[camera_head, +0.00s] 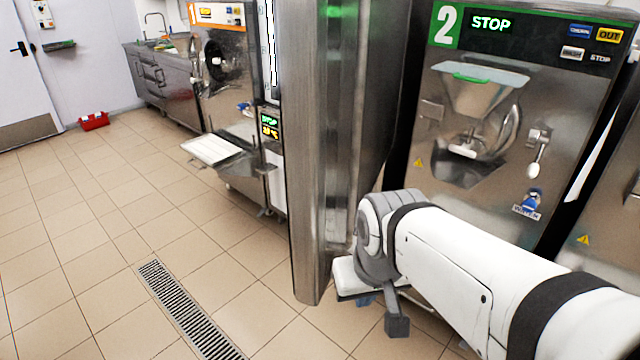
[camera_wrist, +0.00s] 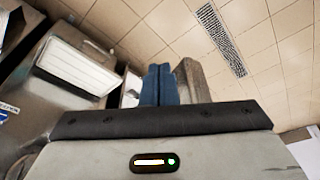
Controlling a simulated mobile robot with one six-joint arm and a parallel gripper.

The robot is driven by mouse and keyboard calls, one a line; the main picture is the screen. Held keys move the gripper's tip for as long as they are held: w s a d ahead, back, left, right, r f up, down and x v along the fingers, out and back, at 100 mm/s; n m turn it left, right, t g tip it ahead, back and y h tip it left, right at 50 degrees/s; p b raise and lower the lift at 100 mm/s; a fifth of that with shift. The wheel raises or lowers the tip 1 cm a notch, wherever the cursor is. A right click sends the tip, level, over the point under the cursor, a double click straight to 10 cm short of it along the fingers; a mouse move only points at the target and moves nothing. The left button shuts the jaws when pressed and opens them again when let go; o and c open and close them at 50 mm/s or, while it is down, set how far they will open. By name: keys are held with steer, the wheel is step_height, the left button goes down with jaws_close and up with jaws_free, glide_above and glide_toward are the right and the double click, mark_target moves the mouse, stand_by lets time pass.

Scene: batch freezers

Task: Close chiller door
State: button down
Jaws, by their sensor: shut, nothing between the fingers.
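The chiller door (camera_head: 305,170) is a tall stainless steel panel in the middle of the head view. It stands open, swung out from the chiller, its edge towards me. A lit display (camera_head: 270,127) shows just left of it. My arm comes from the lower right and ends at the right side of the door; my gripper cannot be made out clearly there. In the wrist view my gripper (camera_wrist: 158,86) shows blue fingers shut together and empty. A grey-brown upright slab (camera_wrist: 191,80), likely the door's end, is close to their right; contact cannot be told.
Machine 2 (camera_head: 480,130) stands right of the door, behind my arm. Machine 1 (camera_head: 222,85) with a white tray (camera_head: 211,150) stands to the left. A red box (camera_head: 93,121) lies by the far wall. The tiled floor with a drain grate (camera_head: 188,312) is clear at left.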

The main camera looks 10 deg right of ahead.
steer(key=w+d+r+m+t+y+b, duration=0.1)
steer(key=w+d+r+m+y, duration=0.4)
steer(key=m, duration=0.7)
steer(key=w+d+r+m+t+y, duration=0.1)
steer(key=w+d+r+m+y, duration=0.15)
steer(key=w+d+m, duration=0.75)
steer(key=m, duration=0.3)
glide_toward(335, 225)
step_height(335, 225, down, 4)
steer(key=a, duration=0.1)
steer(key=w+a, duration=0.1)
steer(key=shift+w+a+y, duration=0.15)
steer(key=shift+a+y, duration=0.1)
steer(key=shift+a, duration=0.15)
steer(key=shift+w+a+f+p, duration=0.1)
steer(key=shift+w+a+p, duration=0.2)
steer(key=shift+a, duration=0.15)
